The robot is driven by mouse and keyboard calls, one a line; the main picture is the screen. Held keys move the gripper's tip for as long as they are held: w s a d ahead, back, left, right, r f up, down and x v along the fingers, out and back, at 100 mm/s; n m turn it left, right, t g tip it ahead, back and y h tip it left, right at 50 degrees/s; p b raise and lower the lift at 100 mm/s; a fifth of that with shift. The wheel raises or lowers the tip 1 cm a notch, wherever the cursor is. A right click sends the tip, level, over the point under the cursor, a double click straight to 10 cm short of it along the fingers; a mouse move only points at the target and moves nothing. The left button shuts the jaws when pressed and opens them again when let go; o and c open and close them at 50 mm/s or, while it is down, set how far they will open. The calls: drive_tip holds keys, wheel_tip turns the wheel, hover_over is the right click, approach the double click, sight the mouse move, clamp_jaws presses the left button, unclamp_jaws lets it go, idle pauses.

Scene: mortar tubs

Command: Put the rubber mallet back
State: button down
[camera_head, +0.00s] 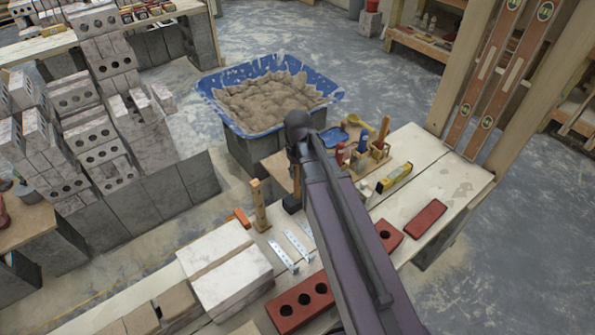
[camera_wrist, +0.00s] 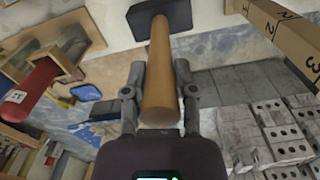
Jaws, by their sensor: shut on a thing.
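The rubber mallet has a wooden handle (camera_wrist: 160,75) and a dark block head (camera_wrist: 160,16), which is at the top of the wrist view. My gripper (camera_wrist: 159,85) is shut on the handle, one finger on each side. In the head view the mallet's dark head (camera_head: 291,204) hangs low, just over or on the bench; I cannot tell which. My arm hides part of it. A wooden tool holder (camera_head: 379,150) with tools stands on the bench to the right of the mallet. Part of it also shows at the left of the wrist view (camera_wrist: 62,56).
A wooden post (camera_head: 259,205), with numbers in the wrist view (camera_wrist: 284,36), stands close left of the mallet. Metal strips, red bricks (camera_head: 301,301), a yellow level (camera_head: 394,178) and pale blocks (camera_head: 226,268) lie on the bench. A blue tub of mortar (camera_head: 267,97) stands behind.

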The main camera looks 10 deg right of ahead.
drive_tip(key=shift+f+b, duration=0.45)
drive_tip(key=shift+b, duration=0.05)
idle(0.8)
drive_tip(key=shift+c, duration=1.7)
unclamp_jaws()
wheel_tip(320, 180, up, 7)
drive_tip(key=p, duration=0.7)
drive_tip(key=shift+r, duration=0.2)
drive_tip(key=w+r+p, duration=0.3)
drive_tip(key=w, duration=0.6)
drive_tip(key=w+r+p, duration=0.3)
drive_tip(key=w, duration=0.6)
drive_tip(key=w+r+p, duration=0.3)
drive_tip(key=w+p, duration=0.1)
drive_tip(key=w, duration=0.5)
drive_tip(key=shift+w+r, duration=0.25)
drive_tip(key=shift+w, duration=0.15)
drive_tip(key=s+m, duration=0.2)
drive_tip(key=s, duration=3.4)
drive_tip(key=shift+w, duration=0.1)
